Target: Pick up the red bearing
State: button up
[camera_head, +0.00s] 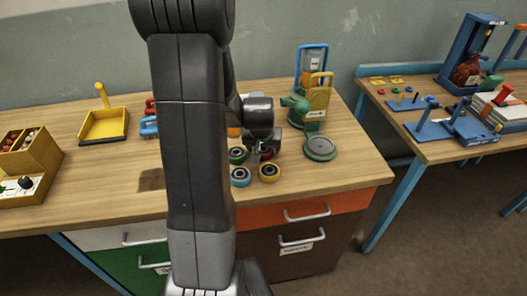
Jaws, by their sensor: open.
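The red bearing (266,156) is small and mostly hidden behind my gripper; only a bit of red shows. My gripper (263,147) points down at it, with its open fingers at or just above the bearing. I cannot tell whether they touch it. All lie on the wooden bench top (340,178).
A round grey-green plate (320,148) lies to the right. Behind it stand a green device (298,108) and a yellow-framed stand (320,95). A yellow tray (104,124) is at the left. My arm hides the bench's middle.

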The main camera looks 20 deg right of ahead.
jog(key=c, duration=1)
